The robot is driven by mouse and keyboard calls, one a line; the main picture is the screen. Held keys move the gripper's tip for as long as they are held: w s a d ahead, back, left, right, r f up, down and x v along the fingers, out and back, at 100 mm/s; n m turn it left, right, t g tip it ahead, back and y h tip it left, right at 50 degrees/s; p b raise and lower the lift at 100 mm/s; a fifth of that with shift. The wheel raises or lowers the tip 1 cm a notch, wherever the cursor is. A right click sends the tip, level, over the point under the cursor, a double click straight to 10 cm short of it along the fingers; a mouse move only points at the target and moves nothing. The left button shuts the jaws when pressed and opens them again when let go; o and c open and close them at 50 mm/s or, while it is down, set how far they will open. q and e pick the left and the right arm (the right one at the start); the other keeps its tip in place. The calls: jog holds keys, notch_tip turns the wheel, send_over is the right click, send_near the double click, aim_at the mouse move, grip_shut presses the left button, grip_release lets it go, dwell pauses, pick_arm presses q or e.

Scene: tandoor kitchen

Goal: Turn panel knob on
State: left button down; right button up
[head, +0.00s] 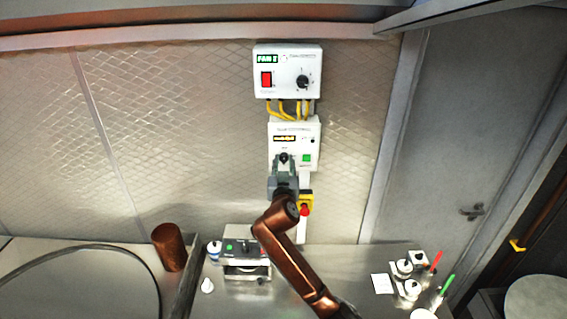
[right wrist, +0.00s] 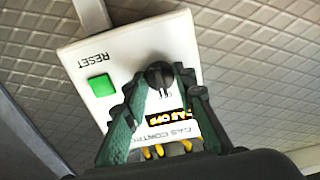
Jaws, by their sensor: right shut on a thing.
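The white gas control panel (head: 311,131) is on the tiled wall, below another control box. It has a lit orange display (head: 284,139) and a green reset button (head: 306,158). In the right wrist view the panel (right wrist: 125,52) appears upside down, with its green button (right wrist: 101,85) at left and its small display (right wrist: 171,116) too small to read surely. My right gripper (head: 283,167) reaches up to the panel's lower left. It is shut on the dark round knob (right wrist: 159,73), whose sides are between the fingertips. My left gripper is out of view.
The upper fan box (head: 287,60) has a red switch (head: 266,79) and black knob (head: 302,82). Yellow cables (head: 290,108) join the boxes. A red emergency button (head: 304,211) sits close beside my right arm. A counter with a copper cup (head: 169,246) lies below.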

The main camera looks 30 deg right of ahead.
jog(key=m+b, duration=0.3)
jog(key=shift+f+m+b, duration=0.2)
jog(key=shift+m+b, duration=0.7)
jog(key=shift+m, duration=0.3)
jog(key=m+b, duration=0.1)
jog(key=m, duration=0.1)
jog(key=shift+a+r+m, duration=0.1)
jog(key=shift+m, duration=0.3)
jog(key=m, duration=0.2)
jog(key=shift+m+b, duration=0.3)
jog(key=shift+b, duration=0.05)
jog(key=shift+m, duration=1)
jog(key=m, duration=0.4)
jog(key=shift+m+p, duration=0.35)
jog(key=shift+m, duration=0.35)
